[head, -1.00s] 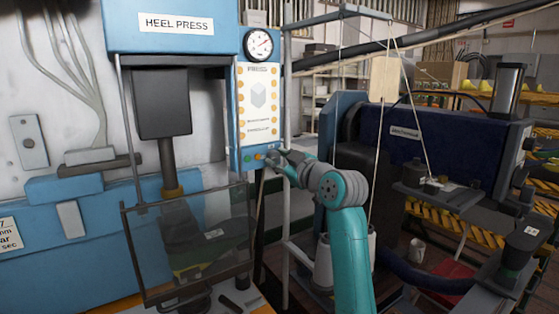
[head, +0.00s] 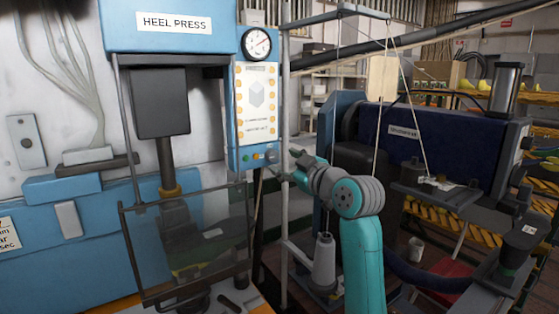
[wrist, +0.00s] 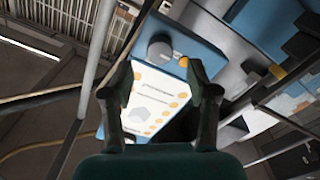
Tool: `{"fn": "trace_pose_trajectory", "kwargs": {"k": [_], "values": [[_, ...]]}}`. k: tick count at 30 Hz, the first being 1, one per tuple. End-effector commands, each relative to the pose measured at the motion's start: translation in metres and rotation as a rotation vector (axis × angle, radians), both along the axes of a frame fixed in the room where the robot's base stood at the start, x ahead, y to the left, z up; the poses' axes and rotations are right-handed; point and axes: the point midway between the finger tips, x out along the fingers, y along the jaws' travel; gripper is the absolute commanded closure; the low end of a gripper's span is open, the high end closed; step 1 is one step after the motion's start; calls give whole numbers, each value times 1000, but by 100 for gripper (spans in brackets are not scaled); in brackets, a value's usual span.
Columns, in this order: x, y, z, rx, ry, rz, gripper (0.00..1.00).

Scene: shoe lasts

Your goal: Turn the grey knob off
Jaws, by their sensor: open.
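The grey knob (head: 271,156) sits at the lower right corner of the blue heel press control panel (head: 233,140), right of a yellow button (head: 258,156) and a green button (head: 246,158). In the wrist view the knob (wrist: 160,48) shows round and grey on the blue panel, beside the yellow button (wrist: 184,62). Which way the knob is turned is too small to tell. My gripper (head: 286,175) is just right of and below the knob in the head view, apart from it. In the wrist view its fingers (wrist: 162,78) are spread and empty, with the knob beyond their tips.
A thin grey post (head: 285,110) stands close beside the panel, near my gripper. A clear guard (head: 190,245) covers the press at lower left. A dark blue machine (head: 440,140) fills the right side. A grey cone (head: 323,262) stands below my arm.

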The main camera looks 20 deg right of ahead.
Motion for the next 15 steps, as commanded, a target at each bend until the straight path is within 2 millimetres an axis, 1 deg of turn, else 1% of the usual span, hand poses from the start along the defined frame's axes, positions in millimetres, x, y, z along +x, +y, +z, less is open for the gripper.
{"fn": "trace_pose_trajectory", "kwargs": {"k": [1, 3, 7, 12, 15], "values": [[-11, -5, 0, 1, -2, -2, 41], [-25, -9, 0, 0, -2, -3, 41], [-47, -17, 0, 0, -2, -3, 41], [-67, -23, 0, 0, -1, -2, 41], [-73, -25, 0, 0, 0, -1, 41]]}}
